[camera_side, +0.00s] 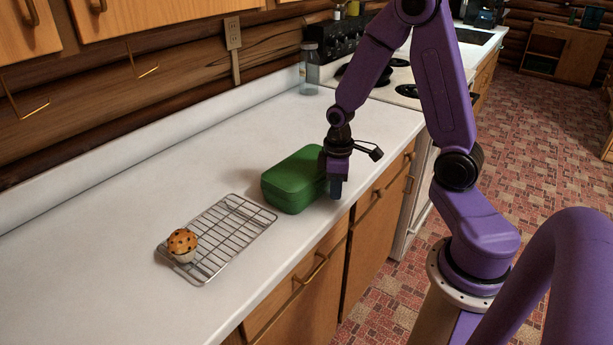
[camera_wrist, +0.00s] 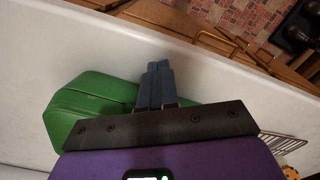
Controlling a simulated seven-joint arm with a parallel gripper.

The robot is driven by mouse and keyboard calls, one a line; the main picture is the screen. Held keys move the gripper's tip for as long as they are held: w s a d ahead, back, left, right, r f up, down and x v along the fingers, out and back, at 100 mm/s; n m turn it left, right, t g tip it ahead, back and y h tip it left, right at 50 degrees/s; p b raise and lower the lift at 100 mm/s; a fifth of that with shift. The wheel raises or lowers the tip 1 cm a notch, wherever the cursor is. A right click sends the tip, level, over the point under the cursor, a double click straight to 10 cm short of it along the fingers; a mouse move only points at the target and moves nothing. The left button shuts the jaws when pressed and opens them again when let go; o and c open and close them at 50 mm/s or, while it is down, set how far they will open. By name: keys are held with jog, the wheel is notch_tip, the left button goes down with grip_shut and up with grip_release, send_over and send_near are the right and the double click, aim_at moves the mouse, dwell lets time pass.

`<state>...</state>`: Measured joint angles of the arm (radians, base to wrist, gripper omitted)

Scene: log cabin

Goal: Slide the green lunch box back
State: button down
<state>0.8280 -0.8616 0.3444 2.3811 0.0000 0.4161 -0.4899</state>
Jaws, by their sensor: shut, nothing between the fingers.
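The green lunch box (camera_side: 292,181) lies closed on the white counter, close to its front edge and right of the wire rack. My gripper (camera_side: 336,192) is shut and empty, pointing down at the front side of the box. In the side view it covers part of the box's right end. In the wrist view the shut fingers (camera_wrist: 156,84) show in front of the lunch box (camera_wrist: 78,108), and the gripper's body hides much of it. I cannot tell whether the fingers touch the box.
A wire cooling rack (camera_side: 228,240) with a muffin (camera_side: 183,245) stands left of the box. A glass jar (camera_side: 309,70) and a stove (camera_side: 398,80) are at the back. The counter (camera_side: 215,155) behind the box, towards the wall, is clear.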

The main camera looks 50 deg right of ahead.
dwell(0.4)
jog(key=shift+w+a, duration=0.15)
jog(key=shift+w, duration=3.15)
jog(key=shift+w+a, duration=0.15)
jog(key=shift+w, duration=3.1)
jog(key=shift+s+r, duration=0.25)
jog(key=shift+r, duration=1.25)
jog(key=shift+s+r, duration=0.25)
jog(key=shift+r, duration=1.25)
jog(key=shift+s+r, duration=0.25)
jog(key=shift+r, duration=1.25)
jog(key=shift+n, duration=0.9)
jog(key=s+a, duration=0.2)
jog(key=s+a+r, duration=0.1)
jog(key=s+a, duration=0.1)
jog(key=a, duration=0.1)
jog(key=s+a+r, duration=0.1)
jog(key=s+a, duration=0.1)
jog(key=a, duration=0.1)
jog(key=shift+a, duration=0.1)
jog(key=s+a+n, duration=0.2)
jog(key=s, duration=1)
jog(key=s+a+r+n, duration=0.1)
jog(key=s+a+n, duration=0.1)
jog(key=s, duration=1)
jog(key=shift+a+n, duration=0.4)
jog(key=shift+a, duration=0.35)
